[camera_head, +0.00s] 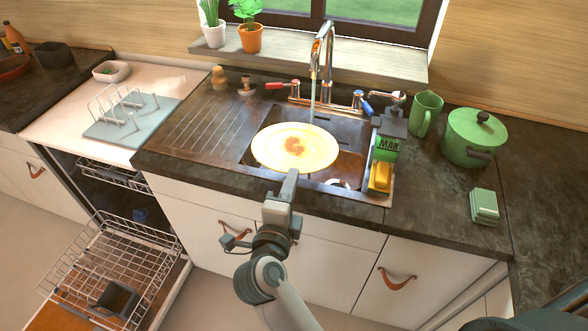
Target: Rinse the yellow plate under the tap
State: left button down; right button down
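The yellow plate (272,147), pale yellow with an orange-brown smear near its middle, is held above the sink basin (345,170). My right gripper (291,178) is at the plate's near rim and looks shut on it; the plate hides the fingertips. The chrome tap (324,55) stands behind the sink, and a thin stream of water comes down from it to about the plate's far right edge. I cannot tell whether the water lands on the plate or just behind it. My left gripper is not in view.
A caddy with a green bottle (386,148) and yellow sponge (380,176) stands right of the basin. Beyond are a green mug (425,112) and green pot (474,137). The drainboard (200,130) is clear. The open dishwasher's lower rack (115,262) juts out at left.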

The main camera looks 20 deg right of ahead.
aim_at(312, 143)
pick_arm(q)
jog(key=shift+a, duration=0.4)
pick_arm(e)
jog(key=shift+w, duration=0.1)
